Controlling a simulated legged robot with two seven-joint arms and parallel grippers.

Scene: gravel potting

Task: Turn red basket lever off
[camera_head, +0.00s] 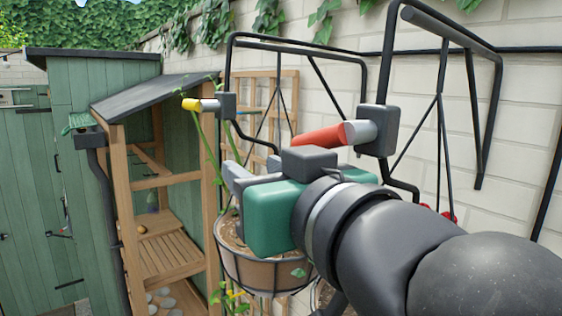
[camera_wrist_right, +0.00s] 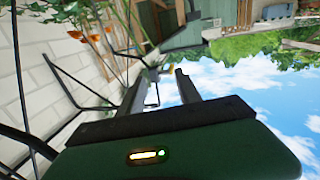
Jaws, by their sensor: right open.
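The red lever (camera_head: 320,137) is a short cylinder with a grey end, joined to a dark grey box (camera_head: 378,130) on a black wall bracket. It points left and lies just above and behind my right gripper's body in the head view. My right gripper (camera_head: 234,176) has a green body and grey fingers; it points left, away from the red lever, with its fingers apart. In the wrist view the open fingers (camera_wrist_right: 160,82) hold nothing, and I cannot make out the red lever. My left gripper is out of view.
A yellow lever (camera_head: 192,104) on a second grey box (camera_head: 226,105) sits left of the red one. A round hanging basket (camera_head: 222,258) is below my gripper. Black brackets stick out from the white brick wall (camera_head: 520,120). A wooden shelf unit (camera_head: 135,225) stands left.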

